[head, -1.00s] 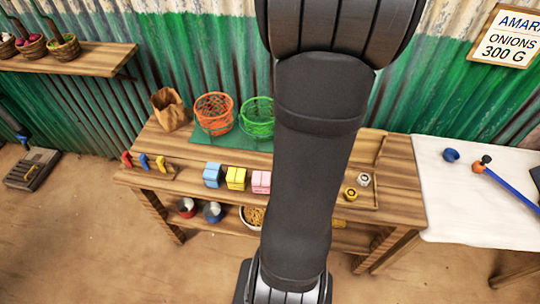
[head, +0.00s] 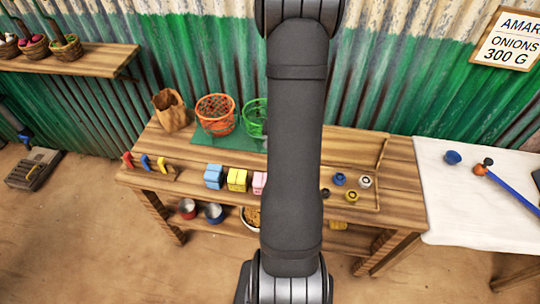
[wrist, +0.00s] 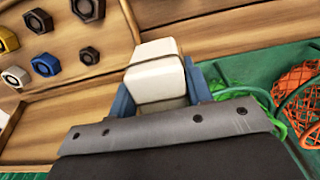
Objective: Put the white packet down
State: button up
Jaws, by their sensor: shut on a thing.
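The white packet (wrist: 157,68) shows in the wrist view as a pale block between the blue fingers of my gripper (wrist: 160,92). The gripper is shut on it. Behind the packet is the wooden table top (wrist: 160,15), with the weight tray to the left and the green mat to the right. I cannot tell whether the packet touches the table. In the head view my arm hides the gripper and the packet.
An orange basket (head: 215,113) and a green basket (head: 254,120) stand on a green mat. Blue (head: 214,176), yellow (head: 237,179) and pink (head: 260,183) packets line the table front. Several weights, including a yellow one (head: 351,196), sit in the right-hand tray.

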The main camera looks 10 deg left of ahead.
jog(key=a, duration=0.1)
jog(key=w+a+f, duration=0.1)
jog(key=a+f, duration=0.1)
jog(key=shift+w+a+f, duration=0.15)
jog(key=shift+a+f, duration=0.1)
jog(key=shift+a, duration=0.15)
jog(key=shift+f, duration=1.9)
jog(key=shift+f, duration=0.1)
jog(key=o, duration=1.1)
jog(key=shift+o, duration=0.4)
notch_tip(320, 180, up, 12)
